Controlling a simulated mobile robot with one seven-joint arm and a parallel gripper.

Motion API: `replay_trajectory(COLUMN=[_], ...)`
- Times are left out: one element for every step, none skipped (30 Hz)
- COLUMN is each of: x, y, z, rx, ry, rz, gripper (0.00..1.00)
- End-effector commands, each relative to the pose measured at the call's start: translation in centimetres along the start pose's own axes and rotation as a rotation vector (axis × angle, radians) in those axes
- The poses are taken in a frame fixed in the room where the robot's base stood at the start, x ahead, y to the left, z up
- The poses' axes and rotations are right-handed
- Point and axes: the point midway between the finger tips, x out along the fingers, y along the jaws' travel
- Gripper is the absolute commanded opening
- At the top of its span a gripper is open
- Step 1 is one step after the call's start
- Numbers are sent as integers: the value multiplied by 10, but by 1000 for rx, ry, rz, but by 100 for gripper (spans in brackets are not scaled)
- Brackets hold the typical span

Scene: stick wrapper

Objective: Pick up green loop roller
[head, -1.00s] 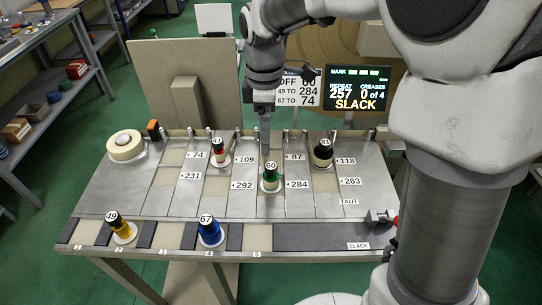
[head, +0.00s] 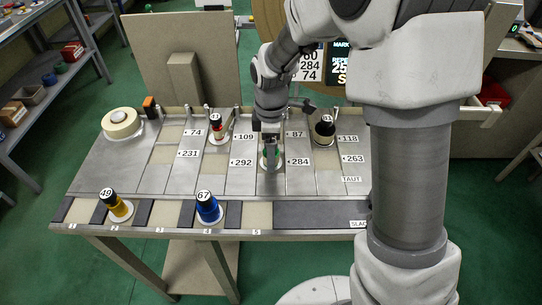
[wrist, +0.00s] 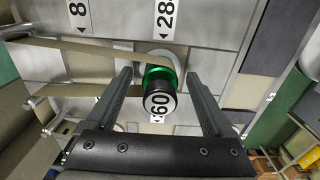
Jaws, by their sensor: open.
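The green loop roller (wrist: 160,74), with a black top and a white cap marked 60, stands between the fingers of my gripper (wrist: 158,92) in the wrist view. The fingers are apart, with a gap to the roller on each side. In the head view my gripper (head: 270,165) is over the green roller (head: 271,155), hiding most of it. The roller stands on a pale round base on the grey panel, between the labels 292 and 284. A tan band runs to it in the wrist view.
A red roller (head: 218,133) stands to the left and a black roller (head: 324,130) to the right on the panel (head: 150,180). A yellow roller (head: 115,205) and a blue roller (head: 208,208) stand along the front edge. A cream tape roll (head: 121,123) sits at the back left.

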Motion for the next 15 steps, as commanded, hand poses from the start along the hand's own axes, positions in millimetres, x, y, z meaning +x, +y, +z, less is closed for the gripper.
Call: replay_trajectory(x=[5, 6, 6, 6, 6, 6, 6, 6, 6, 6, 6, 6, 6, 6, 6], y=[0, 0, 0, 0, 0, 0, 0, 0, 0, 0, 0, 0, 0, 0, 0], z=[0, 0, 0, 0, 0, 0, 0, 0, 0, 0, 0, 0, 0, 0, 0], rx=[0, 0, 0, 0, 0, 0, 0, 0, 0, 0, 0, 0, 0, 0, 0], ry=[0, 0, 0, 1, 1, 1, 1, 1, 1, 1, 1, 1, 1, 1, 1], rz=[0, 0, 0, 1, 1, 1, 1, 1, 1, 1, 1, 1, 1, 1, 1], gripper=[86, 86, 86, 86, 86, 86, 86, 86, 85, 79, 74, 67, 61, 56, 49])
